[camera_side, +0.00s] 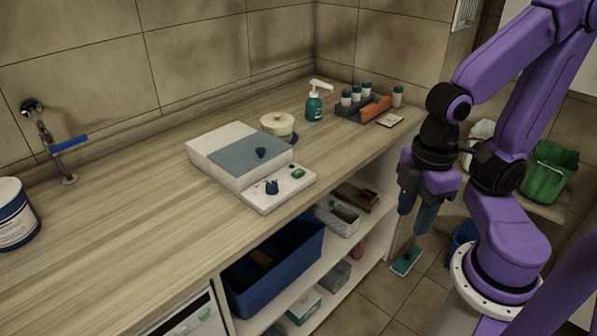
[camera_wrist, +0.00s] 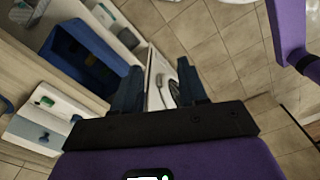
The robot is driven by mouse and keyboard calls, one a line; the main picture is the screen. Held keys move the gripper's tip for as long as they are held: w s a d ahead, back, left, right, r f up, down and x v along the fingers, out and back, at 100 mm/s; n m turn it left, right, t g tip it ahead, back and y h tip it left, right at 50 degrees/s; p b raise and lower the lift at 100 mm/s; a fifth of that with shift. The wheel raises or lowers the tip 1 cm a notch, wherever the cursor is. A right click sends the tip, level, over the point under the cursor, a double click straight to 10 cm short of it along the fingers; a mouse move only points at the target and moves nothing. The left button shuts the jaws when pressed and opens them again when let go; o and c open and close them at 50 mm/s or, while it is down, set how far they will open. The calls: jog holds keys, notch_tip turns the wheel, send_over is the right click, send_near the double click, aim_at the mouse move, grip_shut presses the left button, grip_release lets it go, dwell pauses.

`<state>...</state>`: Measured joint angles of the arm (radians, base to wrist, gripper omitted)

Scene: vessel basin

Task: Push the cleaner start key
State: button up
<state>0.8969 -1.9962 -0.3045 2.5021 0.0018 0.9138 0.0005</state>
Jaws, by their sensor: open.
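The cleaner is a white box with a grey-blue lid (camera_side: 248,153) on the wooden counter. Its low white front panel (camera_side: 285,192) carries a green key (camera_side: 297,174) at the right and a dark blue knob (camera_side: 271,187) at the left. In the wrist view the green key (camera_wrist: 46,101) shows at the left edge, near the knob (camera_wrist: 44,137). My gripper (camera_side: 414,222) is open and empty. It points down in front of the counter, right of the cleaner and well apart from it. Its two dark blue fingers (camera_wrist: 160,70) also show in the wrist view.
A lidded cream pot (camera_side: 279,124) stands behind the cleaner. A green pump bottle (camera_side: 314,106) and a rack of bottles (camera_side: 362,105) stand farther right. A blue bin (camera_side: 275,265) sits on the shelf below the counter.

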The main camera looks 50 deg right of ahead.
grip_shut()
dwell(1.5)
